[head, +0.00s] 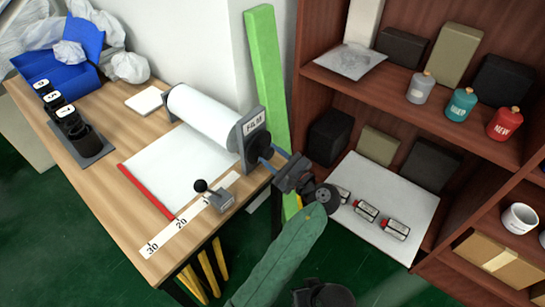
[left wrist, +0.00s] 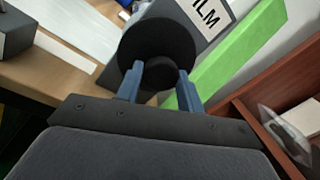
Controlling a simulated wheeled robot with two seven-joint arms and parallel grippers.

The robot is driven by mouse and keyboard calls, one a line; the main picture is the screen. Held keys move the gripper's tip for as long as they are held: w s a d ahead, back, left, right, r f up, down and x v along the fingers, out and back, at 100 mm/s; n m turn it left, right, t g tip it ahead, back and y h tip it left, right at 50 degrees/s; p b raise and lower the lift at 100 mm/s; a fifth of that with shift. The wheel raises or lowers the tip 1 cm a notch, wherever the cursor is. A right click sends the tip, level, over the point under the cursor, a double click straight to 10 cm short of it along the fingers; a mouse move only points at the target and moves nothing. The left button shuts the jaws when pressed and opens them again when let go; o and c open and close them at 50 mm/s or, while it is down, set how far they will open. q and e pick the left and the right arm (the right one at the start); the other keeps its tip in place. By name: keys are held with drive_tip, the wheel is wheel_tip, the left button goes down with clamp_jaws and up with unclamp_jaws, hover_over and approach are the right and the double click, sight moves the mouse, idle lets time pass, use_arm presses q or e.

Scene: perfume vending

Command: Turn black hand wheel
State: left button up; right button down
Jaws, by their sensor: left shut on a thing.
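The black hand wheel (left wrist: 155,38) shows in the left wrist view as a dark round disc with a smaller hub, at the end of the film roll stand. In the head view the left gripper (head: 268,158) reaches the stand's right side from below, over the table edge. The white film roll (head: 204,114) lies in the stand, beside the plate marked FILM (head: 253,124). My right gripper is not identifiable.
A white sheet (head: 175,165), a red strip (head: 146,192), a ruler (head: 183,223) and a black-knobbed block (head: 220,199) lie on the wooden table. A green board (head: 265,70) stands behind the stand. A brown shelf (head: 425,115) with bottles and boxes is close on the right.

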idle(0.3)
use_arm(q)
drive_tip(key=o, duration=1)
drive_tip(key=shift+r, duration=0.1)
